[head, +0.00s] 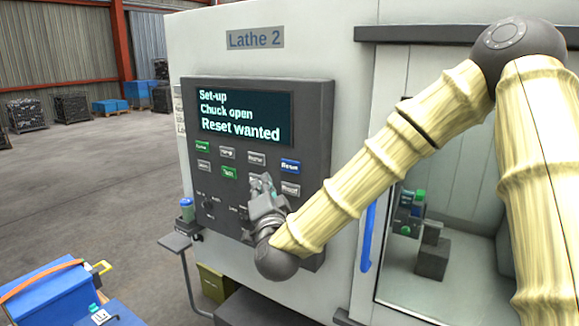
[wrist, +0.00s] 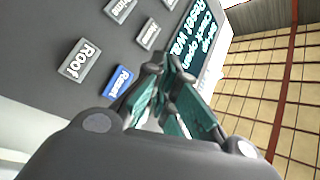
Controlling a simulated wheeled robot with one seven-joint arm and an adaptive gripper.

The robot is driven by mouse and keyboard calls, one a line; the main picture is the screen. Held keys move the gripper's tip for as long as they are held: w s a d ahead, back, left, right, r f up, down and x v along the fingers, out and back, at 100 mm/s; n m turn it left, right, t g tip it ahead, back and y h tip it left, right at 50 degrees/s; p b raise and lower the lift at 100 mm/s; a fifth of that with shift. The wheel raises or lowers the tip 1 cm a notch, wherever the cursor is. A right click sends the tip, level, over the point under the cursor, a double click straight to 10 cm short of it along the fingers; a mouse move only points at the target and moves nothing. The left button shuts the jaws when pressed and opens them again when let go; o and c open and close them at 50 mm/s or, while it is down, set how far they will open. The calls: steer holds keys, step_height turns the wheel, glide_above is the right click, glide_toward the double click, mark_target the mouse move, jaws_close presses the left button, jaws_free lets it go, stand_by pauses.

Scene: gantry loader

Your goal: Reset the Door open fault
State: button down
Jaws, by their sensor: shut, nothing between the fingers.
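The control panel (head: 318,140) is on the front of the machine marked Lathe 2. Its screen (head: 245,117) reads "Set-up", "Chuck open", "Reset wanted"; no door fault is named. The blue Reset key (head: 290,166) is at the right of the upper key row. It also shows in the wrist view (wrist: 118,82), just left of my fingertips. My gripper (head: 261,182) is shut and empty in front of the lower keys, below and left of the Reset key. Contact with the panel cannot be told. My gripper hides some lower keys.
A blue door handle (head: 368,238) and a window (head: 455,200) showing the machine's inside are right of the panel. A small shelf (head: 174,242) sticks out at lower left. Blue boxes (head: 45,296) stand at the front left.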

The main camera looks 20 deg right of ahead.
mark_target(290, 166)
steer(key=shift+w+d+p, duration=0.25)
steer(key=shift+w+d, duration=0.55)
steer(key=shift+d, duration=0.25)
steer(key=shift+w+d+p, duration=0.2)
steer(key=shift+w+d, duration=0.55)
steer(key=shift+d, duration=0.25)
steer(key=shift+w+d+p, duration=0.25)
steer(key=shift+w+d, duration=0.55)
steer(key=shift+d, duration=0.25)
steer(key=shift+w+d, duration=0.1)
steer(key=shift+w, duration=0.05)
steer(key=shift+w+d, duration=0.15)
steer(key=shift+d, duration=0.05)
steer(key=shift+w+d+b, duration=0.2)
steer(key=shift+d+b, duration=0.1)
steer(key=shift+b, duration=0.15)
steer(key=shift+s+a, duration=0.1)
steer(key=shift+a, duration=0.05)
steer(key=shift+s+a+b, duration=0.4)
steer(key=shift+a, duration=0.1)
stand_by(0.5)
